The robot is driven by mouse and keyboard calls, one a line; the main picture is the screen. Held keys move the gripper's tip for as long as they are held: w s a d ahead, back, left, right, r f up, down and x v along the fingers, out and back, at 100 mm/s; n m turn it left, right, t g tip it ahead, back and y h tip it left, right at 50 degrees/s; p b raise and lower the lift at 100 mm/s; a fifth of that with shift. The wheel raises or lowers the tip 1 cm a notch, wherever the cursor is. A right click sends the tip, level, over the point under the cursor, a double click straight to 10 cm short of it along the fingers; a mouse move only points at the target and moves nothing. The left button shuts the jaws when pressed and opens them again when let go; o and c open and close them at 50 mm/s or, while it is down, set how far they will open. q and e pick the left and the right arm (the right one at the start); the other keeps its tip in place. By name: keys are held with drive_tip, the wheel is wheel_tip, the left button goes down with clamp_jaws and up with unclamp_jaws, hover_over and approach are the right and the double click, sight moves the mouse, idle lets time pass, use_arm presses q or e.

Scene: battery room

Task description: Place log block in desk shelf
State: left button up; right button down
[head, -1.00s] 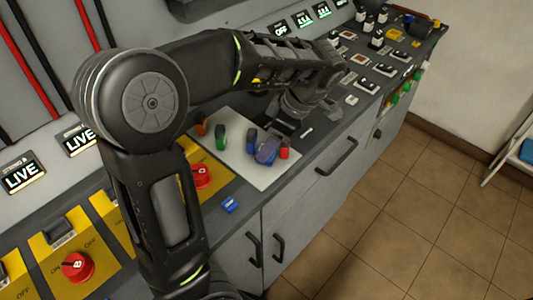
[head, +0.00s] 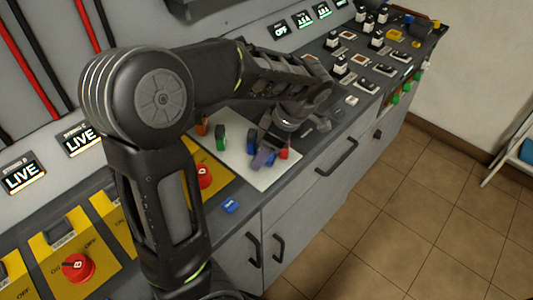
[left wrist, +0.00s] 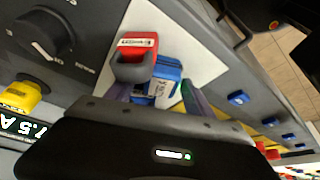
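No thing that I can clearly name as a log block shows. Several small lock-like pieces stand on a white sheet (head: 262,179): a blue one (head: 251,141), a red one (head: 284,153), a green one (head: 221,139) and an orange one (head: 202,128). My left gripper (head: 264,157) is low over the sheet, by the blue and red pieces. My right gripper is out of view. No open shelf shows.
The desk front has closed grey panels with a black handle (head: 338,157). Yellow panels with a red switch (head: 78,267) line the near left. A small blue piece (head: 231,205) sits near the desk edge. Switches crowd the far end. The tiled floor (head: 400,210) is clear.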

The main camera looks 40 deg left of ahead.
use_arm(q)
clamp_jaws()
idle(0.4)
drive_tip(key=shift+r, duration=0.1)
wheel_tip(320, 180, up, 4)
drive_tip(key=shift+r, duration=0.2)
wheel_tip(320, 180, up, 6)
drive_tip(key=p, duration=0.4)
drive_tip(key=shift+f, duration=0.2)
drive_tip(key=shift+f, duration=0.1)
